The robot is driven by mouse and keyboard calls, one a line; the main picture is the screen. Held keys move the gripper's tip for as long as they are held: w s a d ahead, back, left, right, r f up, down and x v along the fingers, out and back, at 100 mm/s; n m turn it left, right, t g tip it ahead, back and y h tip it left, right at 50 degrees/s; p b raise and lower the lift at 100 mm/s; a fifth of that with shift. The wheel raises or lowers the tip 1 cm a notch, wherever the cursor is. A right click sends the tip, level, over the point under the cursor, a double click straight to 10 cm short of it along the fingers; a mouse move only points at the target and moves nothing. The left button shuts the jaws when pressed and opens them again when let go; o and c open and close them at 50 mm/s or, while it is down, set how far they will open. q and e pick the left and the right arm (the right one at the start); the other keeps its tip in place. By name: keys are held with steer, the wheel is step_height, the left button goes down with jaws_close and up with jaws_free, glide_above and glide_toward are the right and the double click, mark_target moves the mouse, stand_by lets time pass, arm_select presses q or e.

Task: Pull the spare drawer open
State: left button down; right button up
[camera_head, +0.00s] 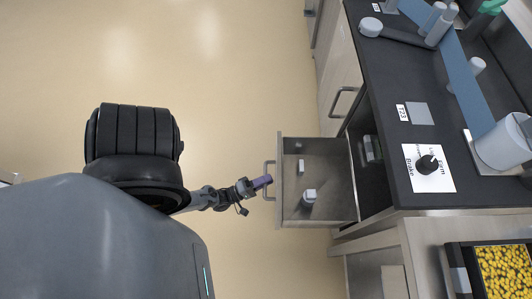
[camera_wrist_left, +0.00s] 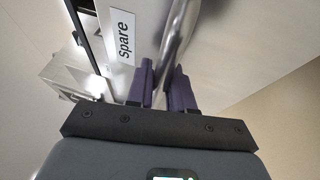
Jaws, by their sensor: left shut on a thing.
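The spare drawer (camera_head: 325,182) is pulled well out of the dark-topped counter, with its inside visible from above. Its front carries a label reading "Spare" (camera_wrist_left: 121,36) in the left wrist view. Its bar handle (camera_head: 267,182) faces my arm; the handle also shows in the left wrist view (camera_wrist_left: 178,40). My left gripper (camera_head: 266,181) is at the handle, its purple fingers (camera_wrist_left: 164,85) shut on the bar. Inside the drawer lie a small white block (camera_head: 301,166) and a pale bottle-like item (camera_head: 309,196). My right gripper is not seen.
The counter (camera_head: 385,100) holds a grey handled tool (camera_head: 395,32), a white card with a black knob (camera_head: 428,167) and a grey cylinder (camera_head: 503,145). A closed-looking cabinet handle (camera_head: 343,100) is above the drawer. A tray of yellow items (camera_head: 503,272) is lower right. The floor left of the drawer is clear.

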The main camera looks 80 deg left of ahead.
arm_select(q)
steer(key=c, duration=1.1)
jaws_free()
steer(key=v, duration=1)
steer(key=shift+s+p, duration=0.35)
steer(key=shift+p, duration=0.1)
